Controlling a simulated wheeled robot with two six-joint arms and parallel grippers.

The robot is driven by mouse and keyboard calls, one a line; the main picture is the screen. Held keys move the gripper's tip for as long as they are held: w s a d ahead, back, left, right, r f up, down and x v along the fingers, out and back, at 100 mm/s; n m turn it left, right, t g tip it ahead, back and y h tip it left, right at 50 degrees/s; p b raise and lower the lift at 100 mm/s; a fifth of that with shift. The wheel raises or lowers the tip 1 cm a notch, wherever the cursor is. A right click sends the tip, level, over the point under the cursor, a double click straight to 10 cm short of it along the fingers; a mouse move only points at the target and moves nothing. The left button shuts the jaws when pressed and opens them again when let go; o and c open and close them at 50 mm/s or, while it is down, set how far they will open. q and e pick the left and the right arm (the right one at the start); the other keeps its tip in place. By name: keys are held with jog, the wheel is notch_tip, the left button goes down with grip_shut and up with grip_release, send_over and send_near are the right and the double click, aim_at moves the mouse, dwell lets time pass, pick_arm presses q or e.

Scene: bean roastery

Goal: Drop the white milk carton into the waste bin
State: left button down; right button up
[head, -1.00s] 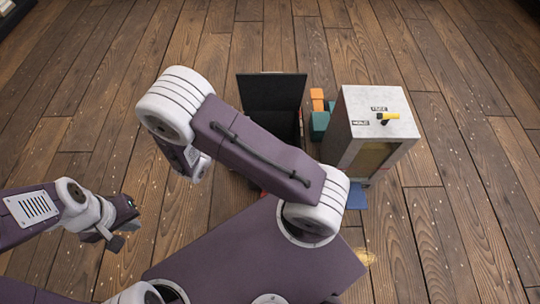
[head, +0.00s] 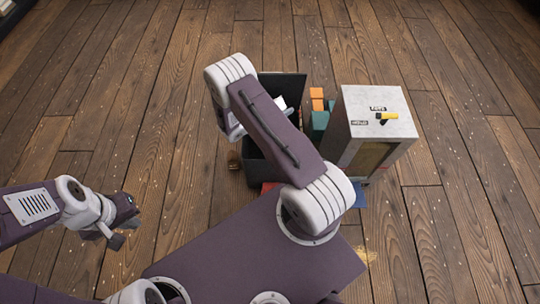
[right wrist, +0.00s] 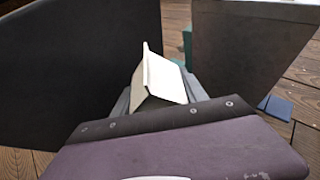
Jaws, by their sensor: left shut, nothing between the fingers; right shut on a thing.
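The white milk carton (right wrist: 158,78) is held between the grey fingers of my right gripper (right wrist: 160,96) in the right wrist view. In the head view only a small white part of the carton (head: 279,102) shows beside my right arm, in front of the bin's raised dark lid. The dark waste bin (head: 262,172) stands with its lid up, and my right arm covers much of it and its opening. The carton appears over or near the opening; its exact height is unclear. My left gripper (head: 127,220) is shut and empty over bare floor at the left.
The floor further left is clear.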

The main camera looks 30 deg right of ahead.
notch_tip(320, 180, down, 6)
jog(key=b, duration=0.5)
jog(key=shift+r, duration=0.1)
jog(key=o, duration=1.4)
